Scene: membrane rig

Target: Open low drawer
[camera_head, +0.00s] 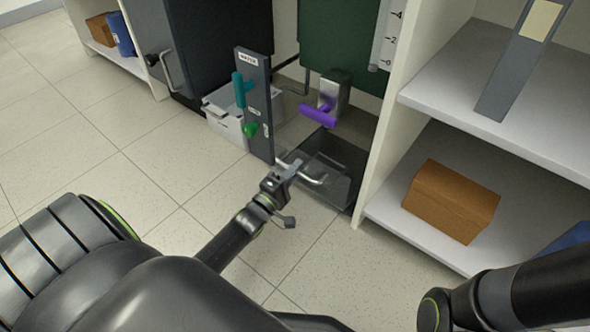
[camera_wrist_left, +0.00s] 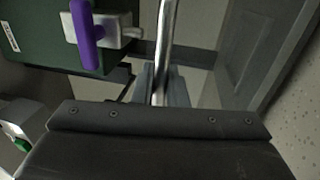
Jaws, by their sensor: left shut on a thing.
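The low drawer (camera_head: 345,160) is a dark, partly see-through box at floor level under the rig, with a bent metal handle (camera_head: 316,181) across its front. My left gripper (camera_head: 288,173) is at the left part of this handle, shut on it. In the left wrist view the handle (camera_wrist_left: 167,40) is a shiny bar running down between the fingers (camera_wrist_left: 160,87) of my left gripper. The fingers partly hide the bar. My right gripper is not in view; only my right arm shows at the lower right.
A grey panel (camera_head: 254,110) with teal and green valve handles stands left of the drawer. A purple valve handle (camera_head: 318,117) is above it. A white shelf unit (camera_head: 385,205) with a brown box (camera_head: 450,200) stands close on the right. The tiled floor (camera_head: 130,170) at left is clear.

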